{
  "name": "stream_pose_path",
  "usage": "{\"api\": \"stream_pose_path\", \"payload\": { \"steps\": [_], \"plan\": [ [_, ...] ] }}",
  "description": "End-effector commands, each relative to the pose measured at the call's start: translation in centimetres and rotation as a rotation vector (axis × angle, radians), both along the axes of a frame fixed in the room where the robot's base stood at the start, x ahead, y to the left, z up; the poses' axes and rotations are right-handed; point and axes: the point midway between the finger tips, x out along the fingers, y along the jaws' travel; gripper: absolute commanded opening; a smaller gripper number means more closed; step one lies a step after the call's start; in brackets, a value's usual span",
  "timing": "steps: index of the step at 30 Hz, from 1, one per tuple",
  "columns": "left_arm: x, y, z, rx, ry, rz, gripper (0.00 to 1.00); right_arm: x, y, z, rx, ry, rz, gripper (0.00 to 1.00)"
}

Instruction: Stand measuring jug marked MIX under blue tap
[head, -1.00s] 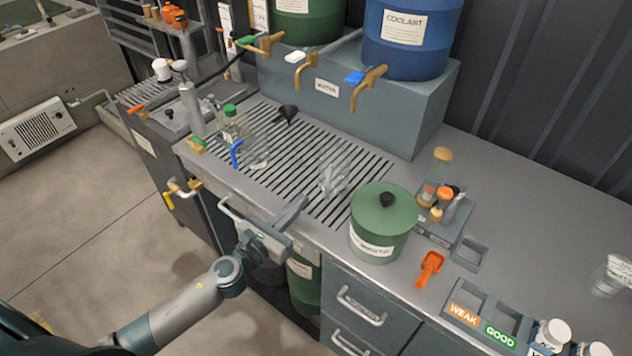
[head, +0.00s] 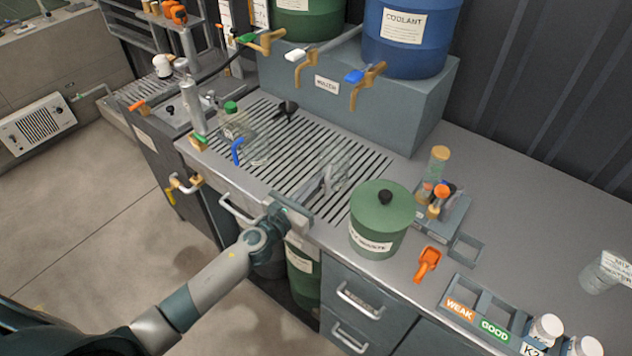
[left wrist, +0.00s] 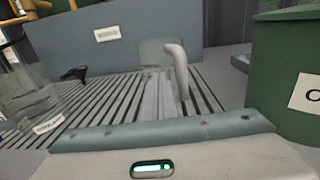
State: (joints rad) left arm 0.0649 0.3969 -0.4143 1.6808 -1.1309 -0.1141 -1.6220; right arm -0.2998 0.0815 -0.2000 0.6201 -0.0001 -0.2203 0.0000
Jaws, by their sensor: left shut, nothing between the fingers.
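The blue tap (head: 365,82), brass with a blue lever, sticks out from the grey block below the blue COOLANT drum. A clear vessel (head: 336,155) stands on the slatted drain; no readable label shows on it. My left gripper (head: 326,178) is shut and empty, its fingers close to this vessel; contact cannot be told. In the left wrist view the fingers (left wrist: 160,98) point at a pale curved handle (left wrist: 178,62). A clear jug (head: 607,270) at the right edge bears a label that seems to read MIX, partly cut off. My right gripper is not in view.
A green lidded canister (head: 382,220) stands right of my left gripper. Clear glassware with a blue handle (head: 238,150) stands on the drain's left. An orange scoop (head: 427,263) and a WEAK/GOOD rack (head: 485,310) lie at the front right. The back-right counter is clear.

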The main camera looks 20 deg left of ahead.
Motion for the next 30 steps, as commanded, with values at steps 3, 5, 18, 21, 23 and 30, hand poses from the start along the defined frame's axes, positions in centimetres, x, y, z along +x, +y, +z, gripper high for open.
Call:
{"api": "stream_pose_path", "payload": {
  "steps": [3,5,18,21,23,30],
  "plan": [
    [0.7,-0.2,0.0,0.0,-0.001,0.0,0.0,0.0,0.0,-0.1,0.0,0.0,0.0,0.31],
    [1.3,-0.4,0.0,0.0,-0.001,0.0,0.0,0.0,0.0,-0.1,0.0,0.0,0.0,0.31],
    [7.0,-2.2,-0.1,0.001,0.0,0.0,0.0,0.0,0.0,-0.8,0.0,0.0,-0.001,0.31],
    [7.1,-2.3,0.0,0.0,0.0,0.0,0.0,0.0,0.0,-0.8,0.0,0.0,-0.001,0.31],
    [7.0,-2.3,0.0,0.0,0.0,0.0,0.0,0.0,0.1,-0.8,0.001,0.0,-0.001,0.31],
    [7.0,-2.2,0.0,0.0,0.0,0.0,0.0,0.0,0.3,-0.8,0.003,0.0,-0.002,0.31]
  ]
}}
